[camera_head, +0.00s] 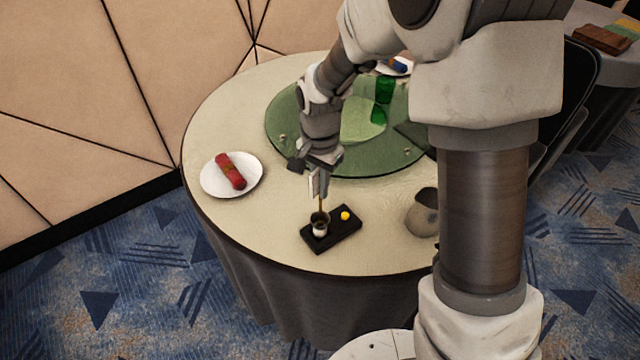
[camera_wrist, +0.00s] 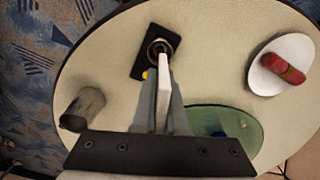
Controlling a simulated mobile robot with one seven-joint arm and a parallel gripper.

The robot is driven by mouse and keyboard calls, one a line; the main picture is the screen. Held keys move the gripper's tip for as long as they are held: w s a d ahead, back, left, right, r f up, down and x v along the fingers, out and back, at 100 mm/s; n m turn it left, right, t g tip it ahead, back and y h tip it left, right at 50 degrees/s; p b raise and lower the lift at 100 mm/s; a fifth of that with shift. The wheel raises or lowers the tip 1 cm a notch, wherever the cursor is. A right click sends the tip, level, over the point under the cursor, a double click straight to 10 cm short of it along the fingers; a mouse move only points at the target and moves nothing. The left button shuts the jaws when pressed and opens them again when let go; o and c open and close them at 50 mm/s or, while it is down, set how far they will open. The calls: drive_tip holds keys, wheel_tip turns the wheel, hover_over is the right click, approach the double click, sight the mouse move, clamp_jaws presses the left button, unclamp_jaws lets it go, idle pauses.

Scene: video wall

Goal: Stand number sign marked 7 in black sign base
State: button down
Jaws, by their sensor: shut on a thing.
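My gripper (camera_head: 318,170) is shut on a white number sign (camera_head: 312,186), pointing down above the near side of the round table. In the wrist view the white sign (camera_wrist: 164,95) shows nearly edge-on between the grey fingers, so no 7 can be read. A thin golden stem runs down below the gripper to a small dark-topped, pale-sided round holder or cup (camera_head: 320,229) on a black rectangular slab (camera_head: 346,233). I cannot tell whether the stem's end is inside it or just above it, nor which black part is the sign base.
A yellow ball (camera_head: 345,215) sits on the slab. A grey-brown jug or cup (camera_head: 422,216) stands to the right. A white plate (camera_head: 211,188) with a red item (camera_head: 230,171) lies left. A green round glass tray (camera_head: 285,130) with green glasses (camera_head: 384,90) is behind my gripper.

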drive_tip(key=shift+f+b, duration=0.65)
drive_tip(key=shift+f, duration=0.3)
drive_tip(key=c, duration=0.9)
unclamp_jaws()
drive_tip(key=shift+r, duration=0.1)
wheel_tip(320, 180, up, 17)
drive_tip(key=shift+r+p, duration=0.15)
drive_tip(key=shift+p, duration=0.95)
drive_tip(key=s+d+r+n+t, duration=0.2)
drive_tip(key=s+d, duration=0.2)
drive_tip(key=s, duration=0.2)
drive_tip(key=s+d+r+n+t, duration=0.1)
drive_tip(key=s+d+r+n, duration=0.1)
drive_tip(key=s+d, duration=0.2)
drive_tip(key=s+d+r+n+t, duration=0.2)
drive_tip(key=s+d+n, duration=0.1)
drive_tip(key=s, duration=0.5)
drive_tip(key=shift+s+d+r+t+p, duration=0.15)
drive_tip(key=shift+s+d+t+p, duration=0.2)
drive_tip(key=shift+d, duration=0.4)
